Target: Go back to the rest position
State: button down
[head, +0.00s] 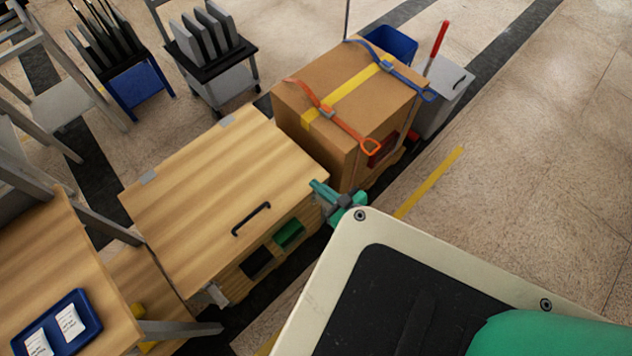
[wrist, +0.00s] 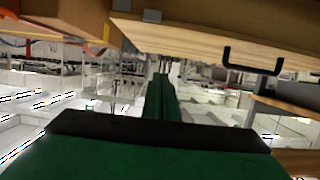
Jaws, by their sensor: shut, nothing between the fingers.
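My gripper (head: 319,188) shows in the head view as a small green shape just past the edge of my body, by the right corner of the wooden cabinet (head: 205,185). In the wrist view my gripper (wrist: 162,78) has its green fingers together, with nothing between them. The cabinet's wooden top (wrist: 190,38) and black handle (wrist: 252,68) are at the top of that inverted view. I cannot tell whether the gripper touches the cabinet. My body hides part of the arm.
A strapped cardboard box (head: 350,105) stands beyond the cabinet. A grey bin (head: 440,100) is behind it. A table with a blue tray (head: 88,315) is at lower left; racks (head: 210,50) stand at upper left. Floor (head: 540,140) on the right is clear.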

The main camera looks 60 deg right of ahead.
jog(key=s+a+f, duration=0.2)
jog(key=s+f, duration=0.1)
jog(key=s, duration=0.4)
jog(key=shift+s+a, duration=0.3)
jog(key=shift+s, duration=0.05)
jog(key=w+a+f+g, duration=0.1)
jog(key=a+f+g, duration=0.15)
jog(key=a, duration=0.65)
jog(key=w+a+f+g, duration=0.2)
jog(key=a+f, duration=0.1)
jog(key=a, duration=0.6)
jog(key=s+a+r+n+t+y, duration=0.1)
jog(key=a+r+t+y, duration=0.1)
jog(key=a+r, duration=0.7)
jog(key=s+a+r+n+t+y, duration=0.1)
jog(key=a+r+t, duration=0.3)
jog(key=a+r, duration=0.6)
notch_tip(320, 180, up, 4)
jog(key=shift+s+f+n+y, duration=0.1)
jog(key=shift+s+n+y, duration=0.2)
jog(key=shift+n+y, duration=0.5)
